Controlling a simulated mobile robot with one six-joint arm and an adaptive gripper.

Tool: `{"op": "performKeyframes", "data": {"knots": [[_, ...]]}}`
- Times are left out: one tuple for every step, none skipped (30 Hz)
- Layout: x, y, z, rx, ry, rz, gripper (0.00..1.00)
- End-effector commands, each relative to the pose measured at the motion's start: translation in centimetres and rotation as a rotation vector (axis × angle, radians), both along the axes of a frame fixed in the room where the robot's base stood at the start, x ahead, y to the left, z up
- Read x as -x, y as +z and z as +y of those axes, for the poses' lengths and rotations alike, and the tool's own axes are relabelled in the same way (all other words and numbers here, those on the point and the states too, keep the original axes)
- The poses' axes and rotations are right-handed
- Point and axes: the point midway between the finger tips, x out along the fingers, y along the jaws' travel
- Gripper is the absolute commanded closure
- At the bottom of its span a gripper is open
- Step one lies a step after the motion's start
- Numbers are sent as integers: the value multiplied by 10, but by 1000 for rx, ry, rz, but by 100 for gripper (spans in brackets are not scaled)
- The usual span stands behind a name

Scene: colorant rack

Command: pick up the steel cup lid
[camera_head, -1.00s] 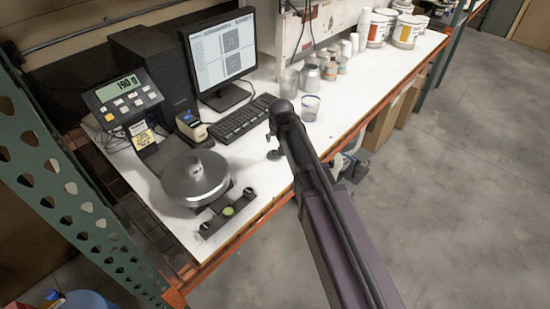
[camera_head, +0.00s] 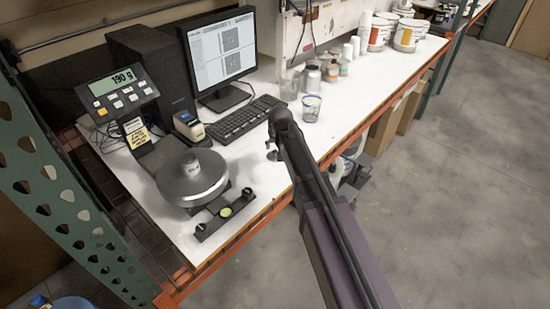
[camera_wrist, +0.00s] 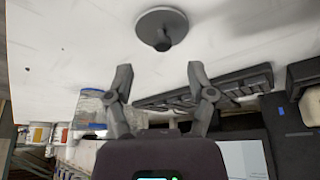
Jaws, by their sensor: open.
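The steel cup lid (camera_wrist: 152,20), a grey round disc with a dark knob, lies on the white bench near the top of the wrist view. In the head view a small part of the lid (camera_head: 274,156) shows beside the end of my arm. My gripper (camera_wrist: 160,75) is open and empty, its two fingers spread apart. The lid is beyond the fingertips and roughly centred between them in the wrist view; the exact gap is unclear.
A keyboard (camera_head: 240,118) lies behind the lid, with a monitor (camera_head: 222,55) beyond. A scale with a round steel pan (camera_head: 190,190) is at left. Bench around the lid is mostly clear.

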Motion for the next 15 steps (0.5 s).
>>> {"op": "performKeyframes", "data": {"knots": [[0,0,0,0,0,0,30],[0,0,0,0,0,0,30],[0,0,0,0,0,0,30],[0,0,0,0,0,0,30],[0,0,0,0,0,0,30],[0,0,0,0,0,0,30],[0,0,0,0,0,0,30],[0,0,0,0,0,0,30],[0,0,0,0,-1,0,30],[0,-1,0,0,-1,0,30],[-1,-2,0,0,-1,0,30],[-1,-3,0,0,-1,0,30],[-1,-5,0,0,-1,0,30],[-2,-6,1,0,-1,0,30],[-3,-8,1,0,-1,0,30]]}}
